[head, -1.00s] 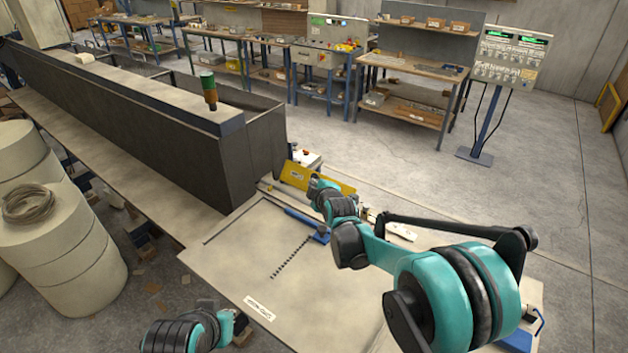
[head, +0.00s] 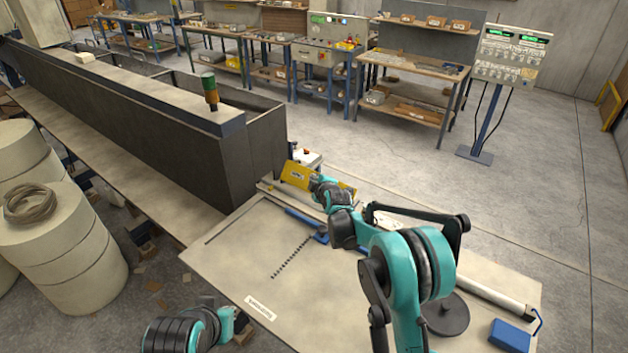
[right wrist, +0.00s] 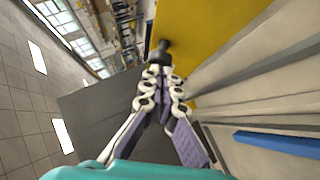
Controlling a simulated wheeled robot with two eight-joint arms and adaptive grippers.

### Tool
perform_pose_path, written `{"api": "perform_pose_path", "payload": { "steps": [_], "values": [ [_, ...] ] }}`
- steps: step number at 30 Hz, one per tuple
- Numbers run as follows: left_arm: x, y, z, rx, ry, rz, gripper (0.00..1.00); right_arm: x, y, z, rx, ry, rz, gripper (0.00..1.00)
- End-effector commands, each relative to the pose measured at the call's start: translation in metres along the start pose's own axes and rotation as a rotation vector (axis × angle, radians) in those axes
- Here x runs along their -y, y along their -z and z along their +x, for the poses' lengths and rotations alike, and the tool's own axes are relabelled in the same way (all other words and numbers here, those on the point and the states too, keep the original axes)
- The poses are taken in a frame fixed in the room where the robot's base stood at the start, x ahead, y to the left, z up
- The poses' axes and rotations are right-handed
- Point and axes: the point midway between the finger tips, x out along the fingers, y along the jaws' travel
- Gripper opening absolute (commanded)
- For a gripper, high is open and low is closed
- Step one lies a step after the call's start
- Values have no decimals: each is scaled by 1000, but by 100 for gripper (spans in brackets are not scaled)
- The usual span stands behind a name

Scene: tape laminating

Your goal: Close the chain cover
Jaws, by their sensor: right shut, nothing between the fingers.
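The chain cover appears to be the yellow plate (head: 297,174) with a label, tilted up at the far edge of the table beside the dark machine housing. My right gripper (head: 317,183) is in front of this plate in the head view and hides part of it. In the right wrist view the yellow plate (right wrist: 205,28) fills the upper middle, and my right gripper (right wrist: 161,62) is shut and empty with its tips close to the plate's left edge. I cannot tell whether they touch. My left arm shows at the bottom left, but its gripper is not visible.
A dark chain (head: 290,258) and a blue bar (head: 305,219) lie on the pale table (head: 232,262). A round black base (head: 447,313) and a blue box (head: 510,335) are at the right. The long dark housing (head: 180,140) bounds the left side.

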Motion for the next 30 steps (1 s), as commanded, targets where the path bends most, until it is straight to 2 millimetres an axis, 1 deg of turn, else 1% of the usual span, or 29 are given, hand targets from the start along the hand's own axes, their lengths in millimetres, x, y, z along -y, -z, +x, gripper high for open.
{"api": "perform_pose_path", "payload": {
  "steps": [22,30],
  "values": [
    [0,-1,1,0,0,0,0,-7,-6,5,1,77,79,0],
    [0,-2,3,0,0,0,0,-14,-14,12,2,168,173,0]
  ]
}}
